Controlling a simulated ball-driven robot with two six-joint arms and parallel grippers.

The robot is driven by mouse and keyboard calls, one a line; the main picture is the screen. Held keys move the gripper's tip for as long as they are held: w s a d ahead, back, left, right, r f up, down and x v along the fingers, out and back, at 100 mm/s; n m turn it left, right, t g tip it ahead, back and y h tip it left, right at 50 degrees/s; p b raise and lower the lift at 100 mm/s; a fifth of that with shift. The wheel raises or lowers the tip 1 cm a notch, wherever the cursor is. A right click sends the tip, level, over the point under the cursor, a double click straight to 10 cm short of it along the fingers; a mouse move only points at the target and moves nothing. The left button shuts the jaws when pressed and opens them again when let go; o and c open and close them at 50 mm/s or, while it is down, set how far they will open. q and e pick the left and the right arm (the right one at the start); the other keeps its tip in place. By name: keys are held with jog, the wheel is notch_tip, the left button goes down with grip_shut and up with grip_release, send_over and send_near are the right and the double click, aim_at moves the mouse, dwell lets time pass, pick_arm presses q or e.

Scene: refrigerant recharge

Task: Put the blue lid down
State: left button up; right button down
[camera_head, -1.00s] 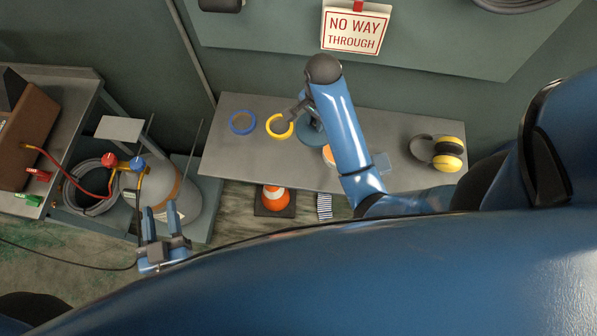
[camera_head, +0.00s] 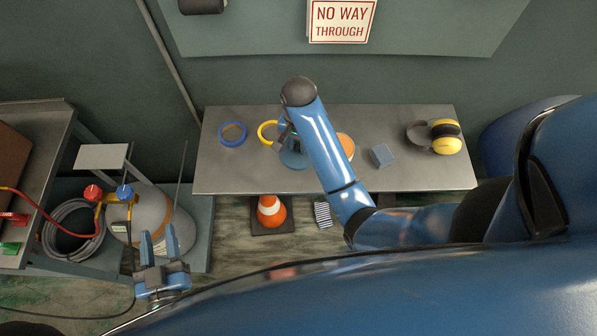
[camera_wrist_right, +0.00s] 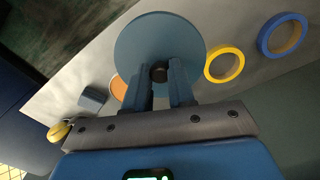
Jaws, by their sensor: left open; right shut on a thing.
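The blue lid is a flat round blue disc (camera_wrist_right: 155,30) with a dark knob in the middle. My right gripper (camera_wrist_right: 160,78) is shut on that knob. In the head view the lid (camera_head: 294,159) shows partly behind my right arm, over the grey bench (camera_head: 225,175). I cannot tell whether the lid touches the bench top. My left gripper (camera_head: 159,247) is open and empty, low at the left, in front of the grey gas cylinder (camera_head: 150,218) and well apart from the lid.
A blue tape ring (camera_head: 232,145) and a yellow one (camera_head: 262,128) lie left of the lid. An orange disc (camera_head: 346,146), a grey-blue block (camera_head: 382,155) and yellow ear defenders (camera_head: 446,138) are to its right. The bench's front left is clear. A traffic cone (camera_head: 269,210) stands below.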

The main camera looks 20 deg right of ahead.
aim_at(299, 161)
notch_tip(299, 161, down, 10)
jog(key=shift+d+f, duration=0.1)
jog(key=shift+d, duration=0.05)
jog(key=shift+f, duration=0.7)
pick_arm(q)
jog(key=shift+f, duration=0.75)
pick_arm(e)
jog(key=shift+f, duration=1.55)
jog(key=shift+f, duration=0.1)
jog(key=c, duration=1)
grip_release()
jog(key=shift+o, duration=0.2)
